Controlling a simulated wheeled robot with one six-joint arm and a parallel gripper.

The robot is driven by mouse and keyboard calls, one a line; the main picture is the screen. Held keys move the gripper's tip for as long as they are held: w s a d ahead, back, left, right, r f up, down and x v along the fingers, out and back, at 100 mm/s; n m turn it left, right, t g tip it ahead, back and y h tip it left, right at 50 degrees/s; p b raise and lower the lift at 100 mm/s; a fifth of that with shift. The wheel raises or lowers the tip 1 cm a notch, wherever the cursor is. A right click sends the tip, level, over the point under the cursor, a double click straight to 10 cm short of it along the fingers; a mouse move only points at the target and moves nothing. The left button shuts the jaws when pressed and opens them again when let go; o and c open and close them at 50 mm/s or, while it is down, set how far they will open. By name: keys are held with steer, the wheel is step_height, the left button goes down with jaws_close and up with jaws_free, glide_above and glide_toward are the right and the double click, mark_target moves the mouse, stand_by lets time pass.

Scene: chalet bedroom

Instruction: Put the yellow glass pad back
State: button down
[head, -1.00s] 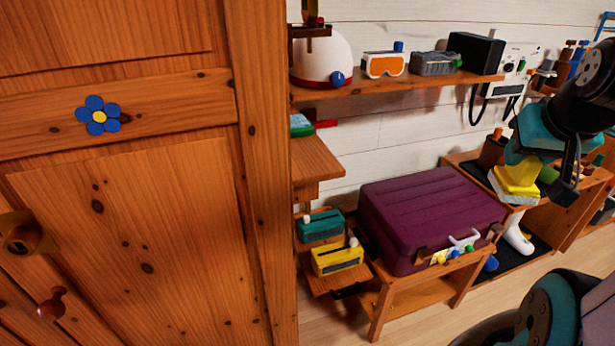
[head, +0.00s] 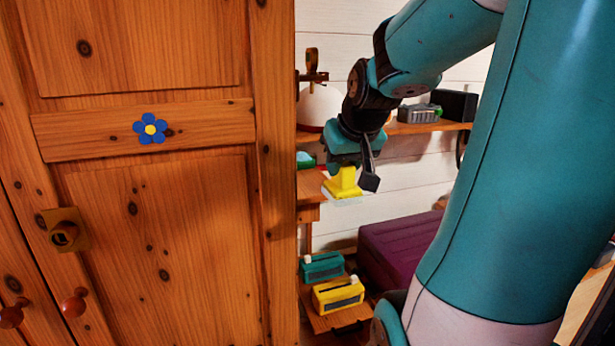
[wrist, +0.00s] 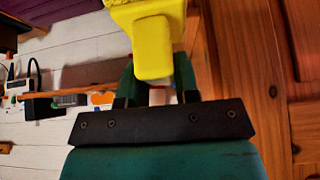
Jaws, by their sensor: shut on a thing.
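The yellow glass pad (head: 343,184) is in my gripper (head: 352,168), which is shut on it. A pale, glassy slab shows under its yellow top. In the head view the pad hangs in front of the white plank wall, right of a small wooden shelf (head: 312,188); I cannot tell whether it touches that shelf. In the wrist view the yellow pad (wrist: 153,45) fills the upper middle, between the fingers of my gripper (wrist: 156,85). The pad's far side is hidden there.
A wooden wardrobe (head: 165,250) with a blue flower stands close on the left. A teal box (head: 322,267) and a yellow box (head: 338,296) sit on a low shelf below. A purple case (head: 400,245) is partly hidden by my arm. An upper shelf (head: 450,126) holds several items.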

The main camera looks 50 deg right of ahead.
steer(key=shift+w+d+f+p, duration=0.6)
steer(key=shift+w+d+p, duration=0.5)
steer(key=shift+w, duration=1)
steer(key=shift+w+d+f+p, duration=0.65)
steer(key=shift+w+d, duration=0.8)
steer(key=shift+w, duration=0.7)
steer(key=shift+w+d+f+p, duration=0.5)
steer(key=shift+w+d+p, duration=0.65)
steer(key=shift+w, duration=0.95)
steer(key=shift+d+f, duration=0.1)
steer(key=shift+d, duration=0.05)
steer(key=c, duration=0.8)
jaws_free()
steer(key=shift+c, duration=0.2)
steer(key=shift+r, duration=0.25)
steer(key=b+v, duration=0.2)
steer(key=v, duration=0.9)
steer(key=shift+s+r, duration=0.2)
steer(key=shift+r, duration=0.1)
